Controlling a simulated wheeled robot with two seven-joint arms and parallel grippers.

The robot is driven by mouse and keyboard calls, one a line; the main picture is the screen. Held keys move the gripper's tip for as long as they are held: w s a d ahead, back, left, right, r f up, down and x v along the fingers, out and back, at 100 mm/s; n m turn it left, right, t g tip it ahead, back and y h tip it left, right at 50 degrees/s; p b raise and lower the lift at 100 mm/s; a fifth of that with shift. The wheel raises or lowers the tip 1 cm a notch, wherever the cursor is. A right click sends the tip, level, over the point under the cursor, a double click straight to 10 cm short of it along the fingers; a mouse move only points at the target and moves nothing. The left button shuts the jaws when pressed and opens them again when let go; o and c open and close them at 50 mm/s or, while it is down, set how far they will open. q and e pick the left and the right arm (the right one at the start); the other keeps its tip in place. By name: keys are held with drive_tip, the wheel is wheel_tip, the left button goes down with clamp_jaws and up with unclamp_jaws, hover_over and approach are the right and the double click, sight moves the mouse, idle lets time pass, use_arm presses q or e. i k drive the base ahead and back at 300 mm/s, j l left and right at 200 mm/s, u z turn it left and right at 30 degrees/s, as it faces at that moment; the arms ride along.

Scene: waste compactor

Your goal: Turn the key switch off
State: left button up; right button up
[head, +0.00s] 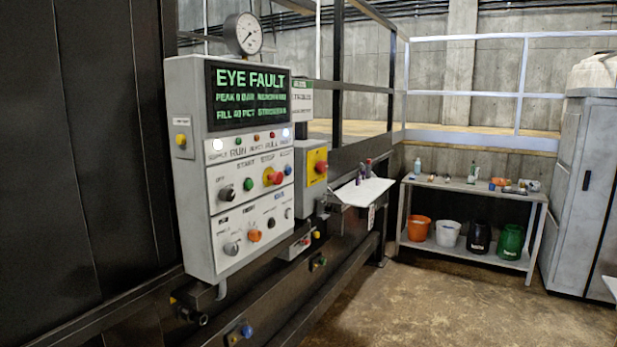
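A grey control panel (192,215) is mounted on the black machine's side, left of the picture's middle. Its upper control row has a dark round switch (227,193) under a small label that seems to read OFF; this may be the key switch, but I cannot make out a key or its turn. The lower row has a grey knob (231,248), an orange knob (254,236) and smaller controls. Neither of my grippers is in view.
The panel's display (247,96) reads EYE FAULT; a gauge (243,34) stands above. A bench (473,187) with buckets stands behind. The floor (440,310) is clear.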

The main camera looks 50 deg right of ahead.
sight(226, 194)
drive_tip(key=z, duration=1.2)
